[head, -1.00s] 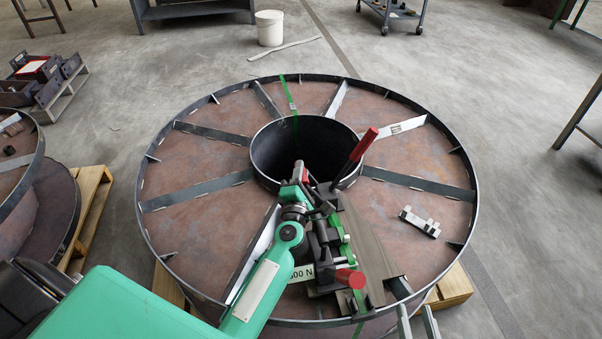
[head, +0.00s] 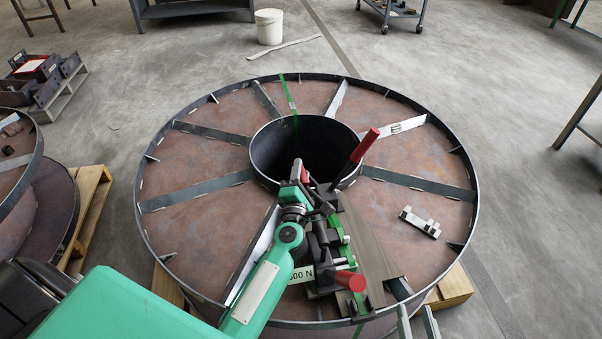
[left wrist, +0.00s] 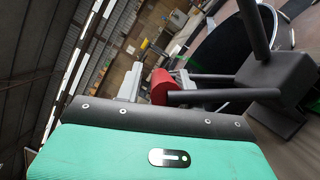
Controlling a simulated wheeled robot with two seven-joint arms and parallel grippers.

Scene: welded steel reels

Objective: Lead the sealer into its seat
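The sealer (head: 322,245), a dark tool body with levers and red grips, lies over the near part of the big steel reel, just in front of the hub hole. One red grip (head: 364,146) points up at the hole's right edge; another (head: 350,280) points toward me. My left gripper (head: 303,178) is at the sealer's hub-side end. In the left wrist view a red grip (left wrist: 161,86) sits between its fingers, which look closed on it. The arm partly hides the sealer, and I cannot make out its seat. My right gripper (head: 417,322) is open and empty at the bottom edge.
The reel (head: 207,165) has raised radial ribs and a rim, and stands on a pallet (head: 452,288). Green strap (head: 290,95) crosses it. A small notched metal piece (head: 420,222) lies at right. Another reel (head: 42,215) stands at left. A white bucket (head: 269,27) stands behind.

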